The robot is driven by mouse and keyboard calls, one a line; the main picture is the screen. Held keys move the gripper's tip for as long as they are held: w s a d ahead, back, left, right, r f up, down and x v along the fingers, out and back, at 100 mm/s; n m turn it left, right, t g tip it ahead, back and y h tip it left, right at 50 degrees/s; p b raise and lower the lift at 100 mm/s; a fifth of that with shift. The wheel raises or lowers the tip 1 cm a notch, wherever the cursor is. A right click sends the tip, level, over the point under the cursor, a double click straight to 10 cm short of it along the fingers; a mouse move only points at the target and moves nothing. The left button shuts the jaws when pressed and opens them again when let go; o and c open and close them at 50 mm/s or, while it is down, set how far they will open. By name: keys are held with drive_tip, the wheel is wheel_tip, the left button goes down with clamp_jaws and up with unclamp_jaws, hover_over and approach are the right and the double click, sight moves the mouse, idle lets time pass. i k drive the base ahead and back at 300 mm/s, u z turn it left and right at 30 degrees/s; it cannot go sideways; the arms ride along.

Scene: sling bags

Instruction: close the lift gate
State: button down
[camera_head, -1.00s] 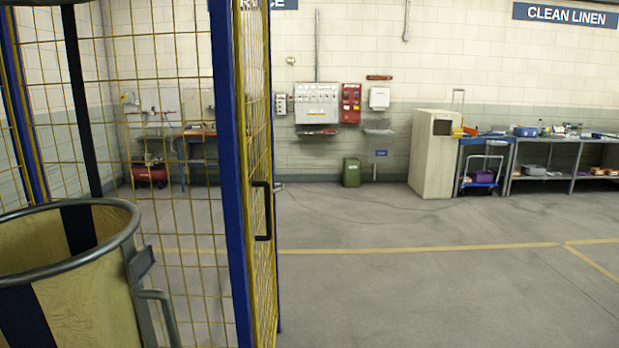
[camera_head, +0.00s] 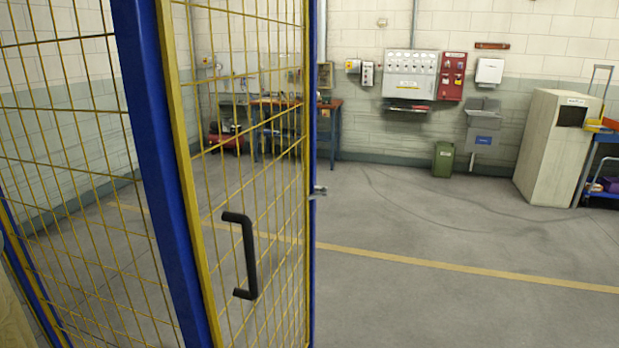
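The lift gate (camera_head: 190,190) is a yellow wire-mesh panel in a yellow and blue frame, in the left half of the head view. It is seen at an angle, standing out toward the far wall. A black bar handle (camera_head: 249,255) is fixed on its mesh. A small metal latch piece (camera_head: 319,191) sticks out from its far blue edge. The gate's bottom is cut off by the frame. My gripper is not in view.
Open concrete floor (camera_head: 430,235) with a yellow line lies right of the gate. A pale cabinet (camera_head: 550,150) and a green bin (camera_head: 443,159) stand by the far wall. A workbench (camera_head: 290,115) shows behind the mesh.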

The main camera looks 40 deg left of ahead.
sight(164, 9)
drive_tip(key=i, duration=1.3)
drive_tip(key=u, duration=4.2)
